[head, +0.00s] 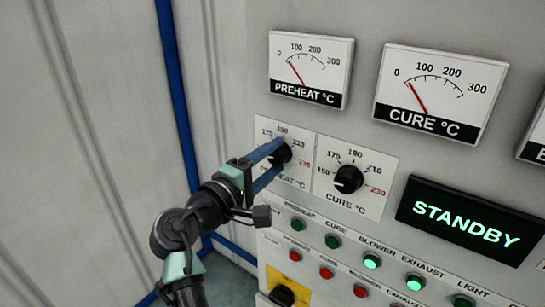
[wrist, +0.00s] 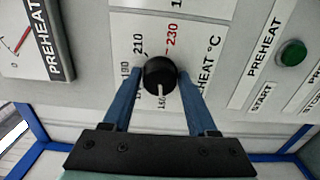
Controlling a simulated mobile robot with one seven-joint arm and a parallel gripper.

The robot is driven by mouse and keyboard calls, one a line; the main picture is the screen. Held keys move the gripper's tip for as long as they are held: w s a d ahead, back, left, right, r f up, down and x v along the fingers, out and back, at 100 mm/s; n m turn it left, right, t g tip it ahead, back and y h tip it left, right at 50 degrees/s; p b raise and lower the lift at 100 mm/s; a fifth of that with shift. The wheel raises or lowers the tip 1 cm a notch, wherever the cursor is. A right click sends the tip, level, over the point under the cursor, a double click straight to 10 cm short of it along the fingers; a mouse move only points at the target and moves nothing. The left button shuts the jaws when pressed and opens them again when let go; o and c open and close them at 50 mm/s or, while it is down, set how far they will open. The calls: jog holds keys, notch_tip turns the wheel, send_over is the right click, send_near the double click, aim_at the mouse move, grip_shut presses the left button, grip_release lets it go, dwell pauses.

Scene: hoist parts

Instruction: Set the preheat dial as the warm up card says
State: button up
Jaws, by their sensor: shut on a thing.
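The preheat dial (head: 281,154) is a round black knob on a white scale plate (head: 300,143) marked 150 to 230, with 230 in red. My gripper (head: 275,157) has its blue fingers shut on this dial, one finger on each side. In the wrist view the dial (wrist: 160,72) sits between the fingertips (wrist: 160,80), and its white pointer mark points at about the 150 label. The preheat meter (head: 311,69) above has its red needle near the low end. The warm up card is not in view.
To the right is the cure dial (head: 348,179), under the cure meter (head: 441,94). A green display (head: 465,222) reads STANDBY. Rows of green and red buttons lie below; the preheat green button (head: 298,225) is dark and the blower one (head: 372,261) is lit. A yellow-plated knob (head: 282,295) sits low.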

dwell(0.3)
jog(key=o, duration=1.3)
jog(key=shift+c, duration=0.2)
jog(key=b+v, duration=0.5)
jog(key=v, duration=0.8)
